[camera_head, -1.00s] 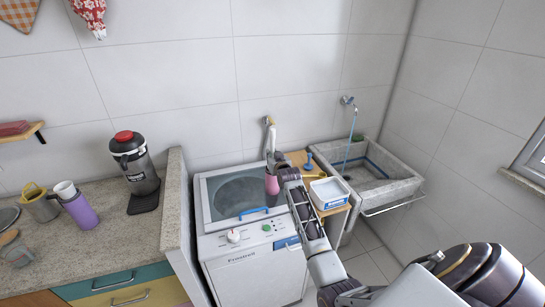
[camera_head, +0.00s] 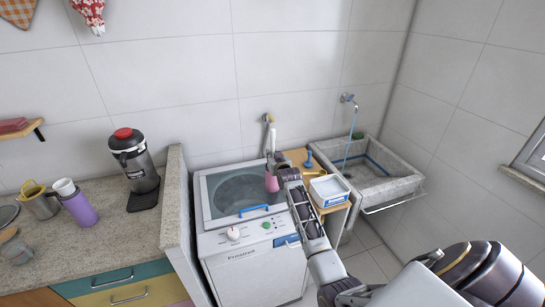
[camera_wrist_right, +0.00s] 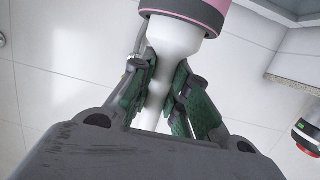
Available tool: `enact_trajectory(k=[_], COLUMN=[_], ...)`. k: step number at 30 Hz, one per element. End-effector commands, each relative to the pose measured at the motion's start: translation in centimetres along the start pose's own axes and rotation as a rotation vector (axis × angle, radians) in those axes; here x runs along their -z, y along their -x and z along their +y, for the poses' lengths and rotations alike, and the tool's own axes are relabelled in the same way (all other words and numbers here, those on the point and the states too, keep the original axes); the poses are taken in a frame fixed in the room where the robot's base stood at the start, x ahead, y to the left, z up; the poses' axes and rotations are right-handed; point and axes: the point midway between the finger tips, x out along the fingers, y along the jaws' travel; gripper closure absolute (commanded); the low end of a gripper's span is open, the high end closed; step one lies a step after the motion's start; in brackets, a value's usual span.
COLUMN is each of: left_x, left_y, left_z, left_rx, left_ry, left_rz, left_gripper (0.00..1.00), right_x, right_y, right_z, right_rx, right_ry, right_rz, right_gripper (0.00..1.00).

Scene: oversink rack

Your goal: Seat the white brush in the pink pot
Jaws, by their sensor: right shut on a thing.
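The white brush (camera_head: 272,141) stands roughly upright over the washing machine. In the right wrist view its pale handle (camera_wrist_right: 180,38) runs between my green finger pads and widens towards the pot. My right gripper (camera_wrist_right: 160,85) is shut on the handle; it also shows in the head view (camera_head: 279,166). The pink pot (camera_head: 271,183) is directly below the gripper. Its pink side and dark band (camera_wrist_right: 205,12) show at the top of the wrist view. The brush's wide end meets the pot's rim; how deep it sits inside is hidden. My left gripper is not in view.
The washing machine (camera_head: 255,268) stands beside a stone sink (camera_head: 385,186). A white tub (camera_head: 329,188) and a blue plunger-like item (camera_head: 308,160) are right of the gripper. A tap (camera_head: 268,118) is on the wall behind. A counter (camera_head: 100,245) with jugs is at left.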

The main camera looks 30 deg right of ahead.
Motion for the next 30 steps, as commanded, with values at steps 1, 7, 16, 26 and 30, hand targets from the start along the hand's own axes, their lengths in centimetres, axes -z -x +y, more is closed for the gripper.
enact_trajectory(k=[1, 7, 16, 26, 30], left_x=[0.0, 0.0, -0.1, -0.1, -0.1], left_y=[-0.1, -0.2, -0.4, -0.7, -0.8], left_z=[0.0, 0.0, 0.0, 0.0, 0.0], left_rx=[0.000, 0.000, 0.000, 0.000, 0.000], left_ry=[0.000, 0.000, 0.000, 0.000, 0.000], left_rz=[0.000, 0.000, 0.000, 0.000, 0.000], left_gripper=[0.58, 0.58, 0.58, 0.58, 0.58], right_x=[-0.1, -0.4, -0.8, -1.3, -1.5], right_y=[0.0, -0.1, -0.2, -0.3, -0.4], right_z=[0.0, 0.0, 0.0, 0.0, 0.0], right_rx=[0.000, 0.000, 0.000, 0.000, 0.000], right_ry=[0.000, 0.000, 0.000, 0.000, 0.000], right_rz=[0.000, 0.000, 0.001, 0.001, 0.001], right_gripper=[1.00, 1.00, 1.00, 1.00, 1.00])
